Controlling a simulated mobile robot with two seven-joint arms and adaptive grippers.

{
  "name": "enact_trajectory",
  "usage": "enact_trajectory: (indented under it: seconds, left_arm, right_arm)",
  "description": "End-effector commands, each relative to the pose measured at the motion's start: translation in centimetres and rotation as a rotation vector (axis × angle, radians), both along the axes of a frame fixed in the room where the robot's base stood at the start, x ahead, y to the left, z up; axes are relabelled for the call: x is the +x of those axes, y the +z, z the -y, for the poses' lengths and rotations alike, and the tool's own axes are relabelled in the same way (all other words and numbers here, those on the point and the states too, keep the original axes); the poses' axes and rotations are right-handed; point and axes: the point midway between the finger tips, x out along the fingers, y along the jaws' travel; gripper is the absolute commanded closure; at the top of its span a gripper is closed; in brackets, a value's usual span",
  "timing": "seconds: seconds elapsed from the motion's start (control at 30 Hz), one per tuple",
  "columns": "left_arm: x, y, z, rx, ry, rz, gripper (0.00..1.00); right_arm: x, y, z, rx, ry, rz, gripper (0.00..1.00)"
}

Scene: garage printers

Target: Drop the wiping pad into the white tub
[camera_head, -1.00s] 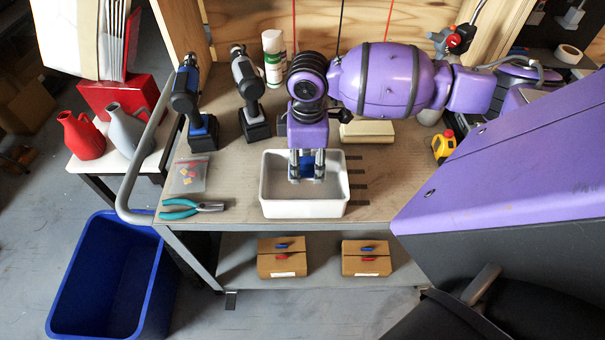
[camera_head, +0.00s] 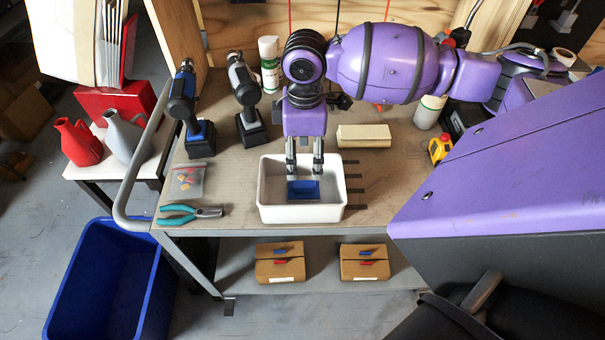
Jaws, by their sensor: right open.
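The white tub (camera_head: 265,214) stands on the workbench near its front edge. The blue wiping pad (camera_head: 303,190) is inside the tub, near its front wall. My right gripper (camera_head: 304,173) points down over the tub, its two fingers apart just behind and above the pad. It is open and does not hold the pad. Whether a fingertip still touches the pad is hard to tell. My left gripper is not in view.
Two drills (camera_head: 192,110) stand at the bench's left, with pliers (camera_head: 190,213) and a small bag (camera_head: 187,181) in front. A beige block (camera_head: 364,136) and a yellow bottle (camera_head: 440,148) are to the right. A blue bin (camera_head: 107,285) stands on the floor.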

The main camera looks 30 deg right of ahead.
Motion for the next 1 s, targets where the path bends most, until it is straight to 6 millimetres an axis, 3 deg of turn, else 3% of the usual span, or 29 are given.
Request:
enact_trajectory:
  seconds: [0.2,0.4,1.0]
  left_arm:
    - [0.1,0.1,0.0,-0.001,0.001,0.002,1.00]
    - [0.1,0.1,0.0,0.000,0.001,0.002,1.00]
    - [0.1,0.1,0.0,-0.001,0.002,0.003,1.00]
  right_arm:
    - [0.1,4.7,0.1,-0.002,0.001,0.003,0.32]
    - [0.0,6.9,0.0,-0.001,0.000,0.001,0.32]
    - [0.0,7.4,0.0,0.000,0.000,0.000,0.32]
